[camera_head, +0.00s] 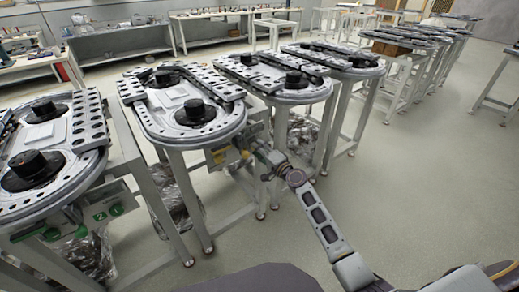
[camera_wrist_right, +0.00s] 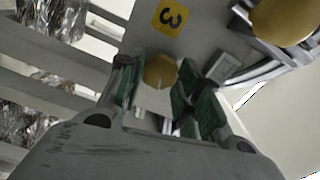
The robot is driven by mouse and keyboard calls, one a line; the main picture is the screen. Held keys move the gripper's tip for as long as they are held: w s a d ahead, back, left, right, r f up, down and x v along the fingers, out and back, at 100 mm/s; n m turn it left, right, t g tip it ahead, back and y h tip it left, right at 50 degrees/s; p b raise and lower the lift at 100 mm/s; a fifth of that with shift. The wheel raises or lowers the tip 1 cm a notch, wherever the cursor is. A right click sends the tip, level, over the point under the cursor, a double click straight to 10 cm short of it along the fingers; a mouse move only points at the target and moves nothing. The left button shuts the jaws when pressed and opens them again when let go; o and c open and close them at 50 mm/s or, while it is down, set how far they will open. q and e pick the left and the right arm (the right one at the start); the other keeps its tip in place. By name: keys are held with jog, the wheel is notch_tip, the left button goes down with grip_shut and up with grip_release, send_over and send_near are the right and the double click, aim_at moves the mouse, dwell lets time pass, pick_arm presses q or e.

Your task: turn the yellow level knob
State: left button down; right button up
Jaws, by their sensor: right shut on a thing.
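A small yellow knob (camera_wrist_right: 160,70) sits on a grey panel (camera_wrist_right: 205,22) in the right wrist view. My right gripper (camera_wrist_right: 158,88) has its green-padded fingers on either side of the knob and is shut on it. In the head view, my right gripper (camera_head: 250,152) is at the front of the panel under the second ring-track table (camera_head: 200,133); the knob is too small there to make out clearly. A larger yellow round part (camera_wrist_right: 285,18) shows at the upper right of the wrist view. My left gripper is not in view.
Neighbouring track tables stand close on the left (camera_head: 75,160) and right (camera_head: 290,85). Metal legs and foil-like bundles (camera_head: 180,198) are below. The floor (camera_head: 430,190) to the right is clear.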

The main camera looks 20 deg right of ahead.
pick_arm(q)
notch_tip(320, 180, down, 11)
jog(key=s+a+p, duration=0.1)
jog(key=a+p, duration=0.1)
jog(key=p, duration=0.1)
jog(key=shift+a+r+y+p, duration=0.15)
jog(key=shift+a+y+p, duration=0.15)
jog(key=shift+p, duration=0.1)
pick_arm(e)
jog(key=shift+f+m, duration=0.1)
jog(key=shift+m, duration=5.2)
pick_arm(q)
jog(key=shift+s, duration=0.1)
pick_arm(e)
jog(key=o, duration=1)
jog(key=shift+o, duration=0.2)
jog(key=shift+s+d, duration=0.1)
jog(key=shift+s, duration=0.05)
jog(key=v, duration=1.1)
jog(key=shift+s, duration=0.4)
jog(key=shift+d, duration=0.1)
